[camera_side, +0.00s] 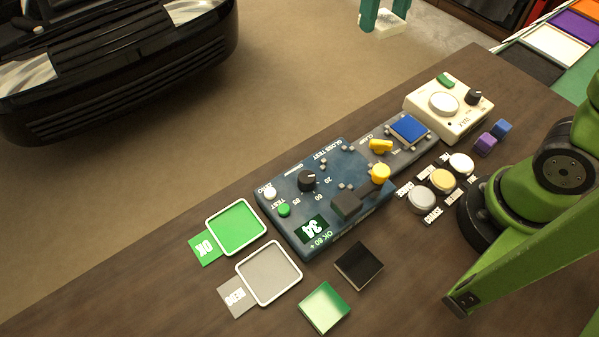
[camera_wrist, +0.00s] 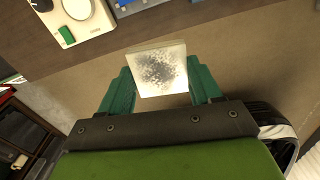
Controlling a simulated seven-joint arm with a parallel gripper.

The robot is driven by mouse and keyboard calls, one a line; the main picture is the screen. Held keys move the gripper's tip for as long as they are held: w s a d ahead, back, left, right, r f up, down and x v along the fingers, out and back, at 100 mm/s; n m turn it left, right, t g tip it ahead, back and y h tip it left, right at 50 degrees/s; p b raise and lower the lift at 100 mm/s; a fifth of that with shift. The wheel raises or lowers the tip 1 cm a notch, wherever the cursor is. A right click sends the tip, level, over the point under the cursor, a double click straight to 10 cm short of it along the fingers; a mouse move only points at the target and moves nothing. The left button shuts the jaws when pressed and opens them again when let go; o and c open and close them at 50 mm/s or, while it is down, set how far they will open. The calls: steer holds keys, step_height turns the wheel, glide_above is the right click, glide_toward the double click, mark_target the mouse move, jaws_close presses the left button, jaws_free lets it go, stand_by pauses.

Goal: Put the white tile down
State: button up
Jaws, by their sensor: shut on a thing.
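The white tile (camera_wrist: 158,70) is held between the two teal fingers of my gripper (camera_wrist: 156,84) in the wrist view. Its face carries a dark speckled patch. In the side view my gripper (camera_side: 384,22) shows at the top edge with the white tile (camera_side: 398,19) at its fingers, apparently out past the bench's far edge. A green tray (camera_side: 264,222) marked OK and a grey tray (camera_side: 298,281) lie empty on the bench.
A blue tile (camera_side: 409,129) sits on the clamp end. A black tile (camera_side: 358,265) and a green tile (camera_side: 324,307) lie near the trays. A cream machine (camera_side: 447,106), round pads (camera_side: 443,181) and small cubes (camera_side: 485,144) stand right. A black car (camera_side: 110,65) is beyond the bench.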

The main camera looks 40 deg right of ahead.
steer(key=s+a+m, duration=0.5)
steer(key=s+a, duration=0.4)
steer(key=a, duration=0.2)
steer(key=m, duration=0.7)
glide_above(387, 243)
step_height(387, 243, down, 20)
steer(key=shift+s+d+r, duration=0.1)
steer(key=shift+d+r, duration=0.05)
steer(key=shift+r, duration=0.1)
steer(key=shift+f, duration=2.05)
steer(key=o, duration=0.6)
steer(key=shift+f, duration=0.15)
steer(key=o, duration=0.5)
